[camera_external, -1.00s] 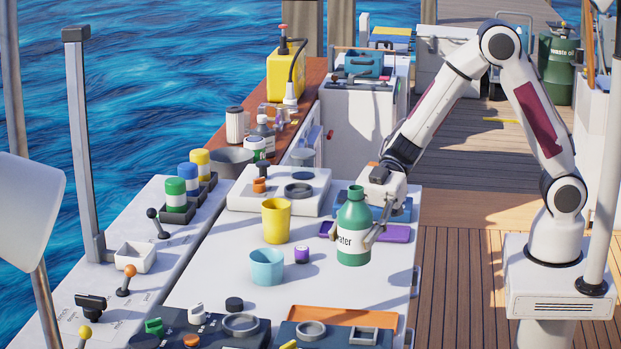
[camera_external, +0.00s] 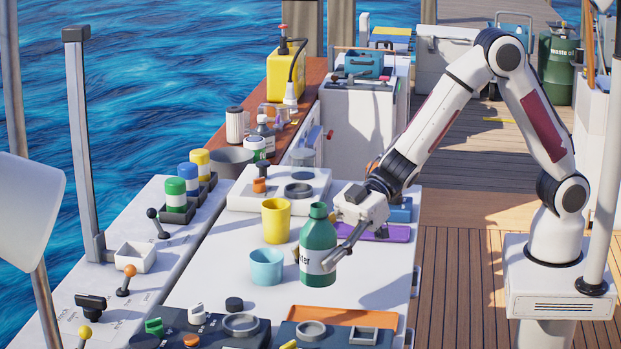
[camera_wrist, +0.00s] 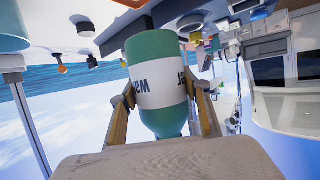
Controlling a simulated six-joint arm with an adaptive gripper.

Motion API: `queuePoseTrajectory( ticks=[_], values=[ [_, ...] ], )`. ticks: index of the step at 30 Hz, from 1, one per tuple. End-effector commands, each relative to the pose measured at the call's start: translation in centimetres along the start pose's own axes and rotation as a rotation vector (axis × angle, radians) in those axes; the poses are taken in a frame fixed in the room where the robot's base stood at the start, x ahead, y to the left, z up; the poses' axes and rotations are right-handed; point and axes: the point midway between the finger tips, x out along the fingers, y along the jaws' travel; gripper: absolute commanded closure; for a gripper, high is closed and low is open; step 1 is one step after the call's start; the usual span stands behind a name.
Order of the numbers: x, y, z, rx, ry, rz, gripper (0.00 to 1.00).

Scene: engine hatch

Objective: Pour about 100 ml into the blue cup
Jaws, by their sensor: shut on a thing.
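The green water bottle (camera_external: 319,240) with a white label is held by my gripper (camera_external: 318,258), whose fingers are shut around its body. The bottle looks close to upright in the external view, just right of the blue cup. In the wrist view the bottle (camera_wrist: 160,75) sits between both fingers (camera_wrist: 160,112), with its label upside down. The blue cup (camera_external: 266,268) stands upright on the white table, its mouth open upward. Its contents cannot be made out. The bottle's mouth is above and to the right of the cup, not over it.
A yellow cup (camera_external: 276,222) stands behind the blue cup. A black cap (camera_external: 234,304) lies in front. Dark panels with rings (camera_external: 241,325) and an orange tray (camera_external: 343,317) fill the table's front. A purple tray (camera_external: 396,233) lies to the right.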

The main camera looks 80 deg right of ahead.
Motion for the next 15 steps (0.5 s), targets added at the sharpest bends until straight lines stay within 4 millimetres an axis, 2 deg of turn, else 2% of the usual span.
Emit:
queuePoseTrajectory(
  ticks=[15],
  values=[
    [2.7,0.9,-0.5,0.054,0.002,0.128,0.84]
  ],
)
